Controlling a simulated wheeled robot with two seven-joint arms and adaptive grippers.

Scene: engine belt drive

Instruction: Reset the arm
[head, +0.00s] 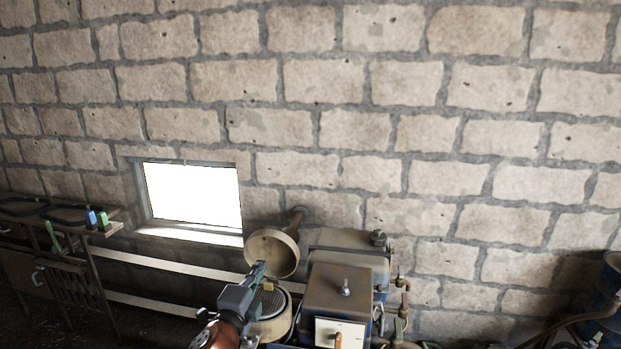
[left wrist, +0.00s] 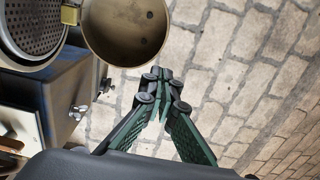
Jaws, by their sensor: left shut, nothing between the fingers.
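My left gripper (head: 258,271) is in the lower middle of the head view, in front of the engine. In the left wrist view its green-padded fingers (left wrist: 163,76) meet at the tips with nothing between them. The engine has a brown box housing (head: 335,290) just right of the gripper. A round, open metal cup (head: 270,255) stands behind the gripper; it also shows in the left wrist view (left wrist: 125,32), apart from the fingertips. A round perforated cover (head: 268,302) is partly hidden behind my gripper.
Two pale belt runs (head: 180,264) stretch left from the engine. A rack (head: 60,265) with blue and green items stands at left. A blue barrel (head: 608,290) is at far right. A stone wall (head: 400,130) with a bright window (head: 192,194) closes the back.

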